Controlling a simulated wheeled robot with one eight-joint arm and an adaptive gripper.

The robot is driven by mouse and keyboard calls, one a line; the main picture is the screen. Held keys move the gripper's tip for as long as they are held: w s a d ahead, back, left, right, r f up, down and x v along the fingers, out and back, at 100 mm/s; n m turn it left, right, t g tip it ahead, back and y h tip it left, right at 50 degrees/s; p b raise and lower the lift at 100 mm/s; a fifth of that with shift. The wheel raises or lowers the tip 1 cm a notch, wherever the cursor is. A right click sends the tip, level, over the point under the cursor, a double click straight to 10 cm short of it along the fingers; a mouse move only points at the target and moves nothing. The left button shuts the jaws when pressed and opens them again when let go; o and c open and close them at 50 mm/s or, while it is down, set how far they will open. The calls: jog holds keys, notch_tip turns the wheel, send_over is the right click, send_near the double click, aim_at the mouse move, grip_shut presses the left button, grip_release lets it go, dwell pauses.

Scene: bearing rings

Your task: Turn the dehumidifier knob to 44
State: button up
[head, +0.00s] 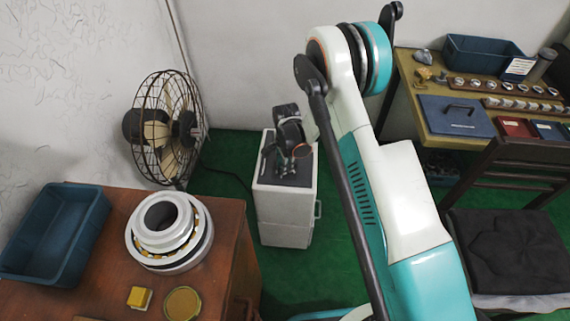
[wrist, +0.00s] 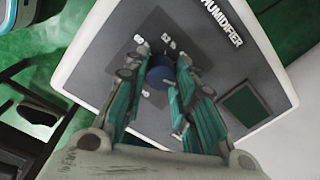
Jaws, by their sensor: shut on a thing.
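The dehumidifier (head: 285,205) is a pale upright box on the green floor. My gripper (head: 290,150) is over its dark top panel in the head view and hides the knob there. In the wrist view the dehumidifier top (wrist: 100,62) carries part of the word "HUMIDIFIER" and white scale numbers, not all readable. The round dark blue knob (wrist: 160,73) sits on the grey dial plate. My gripper (wrist: 160,80) has its teal fingers on either side of the knob and is shut on it. The knob's pointer is not visible.
A fan (head: 165,130) stands left of the dehumidifier. A wooden cabinet (head: 235,235) bears bearing rings (head: 165,228) and a blue bin (head: 55,235). A chair (head: 510,250) and a workbench (head: 410,90) are at the right. Green floor shows around the dehumidifier.

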jog(key=shift+m, duration=0.5)
jog(key=o, duration=1.1)
notch_tip(320, 180, up, 12)
jog(key=shift+s+d, duration=0.1)
jog(key=shift+s, duration=0.05)
dwell(0.3)
